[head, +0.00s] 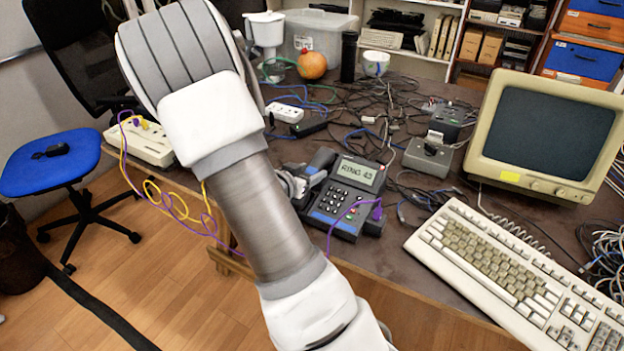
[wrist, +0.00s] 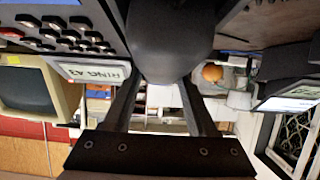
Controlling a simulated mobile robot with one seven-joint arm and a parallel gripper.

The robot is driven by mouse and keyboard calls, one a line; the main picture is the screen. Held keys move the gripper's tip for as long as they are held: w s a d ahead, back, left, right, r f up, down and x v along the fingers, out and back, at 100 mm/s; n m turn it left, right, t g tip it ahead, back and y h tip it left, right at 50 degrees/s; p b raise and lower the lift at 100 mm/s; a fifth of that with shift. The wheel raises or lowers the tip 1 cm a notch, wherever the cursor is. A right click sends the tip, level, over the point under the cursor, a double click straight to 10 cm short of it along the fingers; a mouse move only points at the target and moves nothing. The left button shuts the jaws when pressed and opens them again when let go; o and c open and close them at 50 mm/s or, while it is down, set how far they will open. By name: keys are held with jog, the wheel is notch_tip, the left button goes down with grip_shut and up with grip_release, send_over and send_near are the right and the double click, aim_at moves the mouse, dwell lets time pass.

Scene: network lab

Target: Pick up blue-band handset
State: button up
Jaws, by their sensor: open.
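The desk phone (head: 357,173) sits on the desk, its display reading "RING 43". A dark handset (head: 321,160) lies along its left side; its lower part is hidden by my gripper and arm. My gripper (head: 292,185) is at the phone's left side, partly hidden behind my arm. In the wrist view, the dark handset (wrist: 172,38) fills the top middle, with my open gripper's fingers (wrist: 160,92) on either side of its near end. The phone's keys and display (wrist: 95,70) are at left.
A beige keyboard (head: 505,275) and monitor (head: 545,135) stand on the right. Tangled cables (head: 375,105) cover the back of the desk.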

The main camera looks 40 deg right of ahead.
jog(key=shift+w+d+f, duration=0.2)
jog(key=shift+d+f, duration=0.05)
jog(key=shift+d, duration=0.25)
